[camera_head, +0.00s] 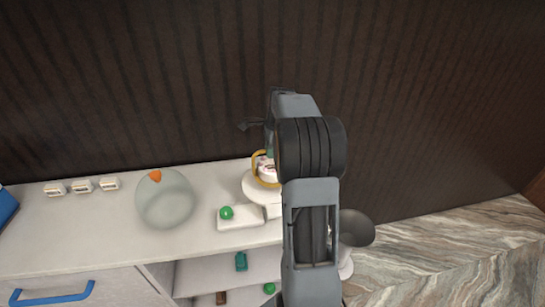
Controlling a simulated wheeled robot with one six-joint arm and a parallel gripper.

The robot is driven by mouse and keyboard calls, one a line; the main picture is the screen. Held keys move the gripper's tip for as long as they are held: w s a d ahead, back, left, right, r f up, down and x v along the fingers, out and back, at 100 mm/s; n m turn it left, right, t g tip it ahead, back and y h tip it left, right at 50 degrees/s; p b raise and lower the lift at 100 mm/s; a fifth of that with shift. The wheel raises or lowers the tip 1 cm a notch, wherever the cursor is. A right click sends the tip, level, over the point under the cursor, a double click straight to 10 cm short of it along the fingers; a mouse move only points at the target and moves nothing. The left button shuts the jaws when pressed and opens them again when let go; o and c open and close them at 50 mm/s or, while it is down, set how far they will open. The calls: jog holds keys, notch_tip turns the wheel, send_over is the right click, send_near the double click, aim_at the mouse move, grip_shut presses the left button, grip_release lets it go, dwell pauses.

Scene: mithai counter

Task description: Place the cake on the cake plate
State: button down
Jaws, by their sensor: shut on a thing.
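The cake (265,168) is a small pale, whitish-pink piece with dark marks and a yellow band beside it, partly hidden behind my arm. The cake plate (260,192) is a white round plate at the back of the counter, directly below the cake in the picture. My gripper (268,148) reaches down from behind my arm and is shut on the cake. My arm hides the fingertips and the right side of cake and plate. I cannot tell whether the cake touches the plate.
A translucent round bowl (165,203) with an orange piece stands left on the white counter (100,225). A green ball (226,213) sits on a white block (243,220) in front of the plate. Several small white labels (82,185) line the back left. A dark grey bowl (356,228) is right.

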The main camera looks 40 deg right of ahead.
aim_at(272, 163)
jog(key=shift+d+f, duration=0.1)
jog(key=shift+f, duration=1.4)
jog(key=shift+f, duration=0.15)
jog(key=c, duration=1.1)
grip_release()
jog(key=shift+c, duration=0.2)
